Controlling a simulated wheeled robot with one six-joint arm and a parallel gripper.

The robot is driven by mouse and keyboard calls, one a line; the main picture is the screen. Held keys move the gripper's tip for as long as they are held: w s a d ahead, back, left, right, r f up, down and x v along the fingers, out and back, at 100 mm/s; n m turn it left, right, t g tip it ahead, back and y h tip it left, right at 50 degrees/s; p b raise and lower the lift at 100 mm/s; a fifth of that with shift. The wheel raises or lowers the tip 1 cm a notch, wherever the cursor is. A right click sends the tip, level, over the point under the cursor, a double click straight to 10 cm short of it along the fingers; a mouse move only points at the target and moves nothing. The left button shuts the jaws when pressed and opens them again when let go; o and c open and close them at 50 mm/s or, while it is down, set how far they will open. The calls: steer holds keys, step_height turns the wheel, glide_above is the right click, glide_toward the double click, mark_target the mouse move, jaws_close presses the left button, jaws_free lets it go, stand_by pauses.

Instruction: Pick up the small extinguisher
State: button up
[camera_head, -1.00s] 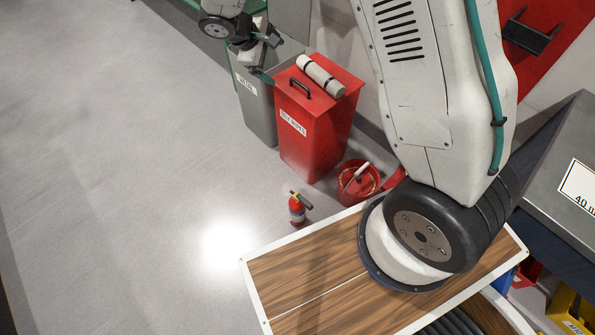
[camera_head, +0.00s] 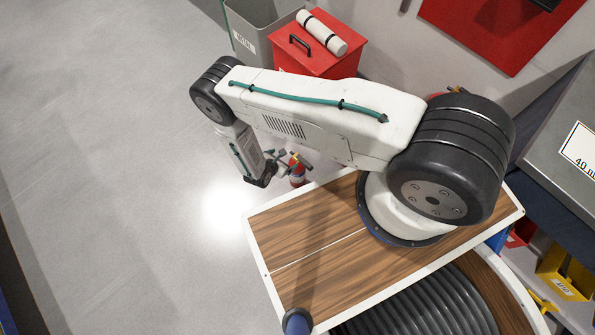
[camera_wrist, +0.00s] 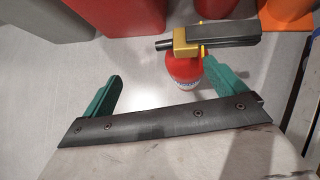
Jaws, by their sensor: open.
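The small extinguisher is red with a white label and a yellow-and-black valve head. It stands upright on the floor in the head view (camera_head: 297,180), partly hidden by my gripper (camera_head: 277,165). In the wrist view the extinguisher (camera_wrist: 184,71) is just ahead of my open gripper (camera_wrist: 162,70), close to the right teal finger and well apart from the left one. Its black handle reaches to the right above that finger. Nothing is held between the fingers.
A red lidded bin (camera_head: 301,60) with a pale roll on top stands behind, beside a grey bin (camera_head: 252,45). In the wrist view an orange object (camera_wrist: 286,12) is at the upper right. The floor to the left is clear.

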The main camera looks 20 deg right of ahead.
mark_target(301, 173)
steer(key=d+f, duration=0.2)
steer(key=f, duration=0.3)
steer(key=s+d+f+n, duration=0.1)
steer(key=d+f, duration=0.2)
steer(key=f, duration=0.2)
steer(key=shift+d+f+n, duration=0.3)
jaws_close()
steer(key=shift+r, duration=0.1)
